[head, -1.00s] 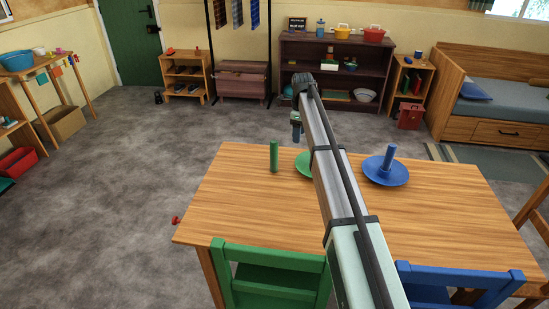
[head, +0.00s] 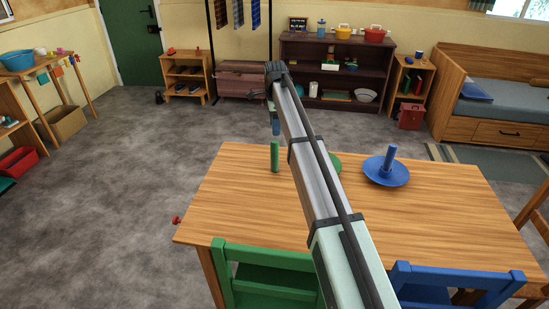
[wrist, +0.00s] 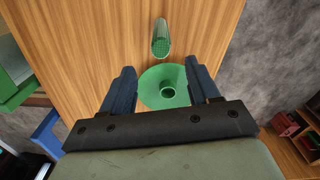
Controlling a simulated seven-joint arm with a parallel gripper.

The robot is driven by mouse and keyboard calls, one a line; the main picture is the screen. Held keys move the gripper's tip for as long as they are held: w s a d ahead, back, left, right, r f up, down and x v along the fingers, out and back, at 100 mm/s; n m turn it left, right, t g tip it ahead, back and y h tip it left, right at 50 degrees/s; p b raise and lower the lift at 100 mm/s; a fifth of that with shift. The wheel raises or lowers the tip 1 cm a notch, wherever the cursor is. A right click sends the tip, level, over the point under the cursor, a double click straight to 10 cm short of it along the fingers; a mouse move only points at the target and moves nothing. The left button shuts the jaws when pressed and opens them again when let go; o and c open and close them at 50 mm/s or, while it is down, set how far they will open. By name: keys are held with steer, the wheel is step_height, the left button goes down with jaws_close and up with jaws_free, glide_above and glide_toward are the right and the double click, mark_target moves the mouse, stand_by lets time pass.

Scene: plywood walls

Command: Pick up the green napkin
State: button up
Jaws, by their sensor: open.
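The green napkin (head: 275,157) looks like a rolled green cylinder standing upright on the wooden table (head: 430,215), left of the green plate (head: 335,162). In the wrist view the napkin (wrist: 160,36) lies beyond the fingertips, with its patterned end showing. The green plate (wrist: 150,90) shows between the fingers, with a small round green piece (wrist: 168,90) at its middle. My gripper (head: 276,131) is open and empty, above the table's far side. In the wrist view its blue fingers (wrist: 160,67) are spread apart. My arm hides part of the plate in the head view.
A blue plate (head: 376,175) with an upright blue cylinder (head: 390,156) stands to the right on the table. A green chair (head: 265,278) and a blue chair (head: 455,283) stand at the near edge. The table's left part is clear.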

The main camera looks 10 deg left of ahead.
mark_target(275, 149)
step_height(275, 149, down, 12)
steer(key=shift+a+r, duration=0.1)
stand_by(0.5)
steer(key=c, duration=1.1)
step_height(275, 149, up, 9)
steer(key=shift+w, duration=0.1)
steer(key=shift+w+d+r, duration=0.1)
steer(key=shift+d+r, duration=0.15)
steer(key=shift+d, duration=0.05)
steer(key=shift+w+d, duration=0.6)
steer(key=shift+d, duration=2.3)
steer(key=shift+w+d, duration=0.65)
steer(key=shift+d, duration=2.3)
steer(key=shift+w+d, duration=0.6)
steer(key=shift+d, duration=2.3)
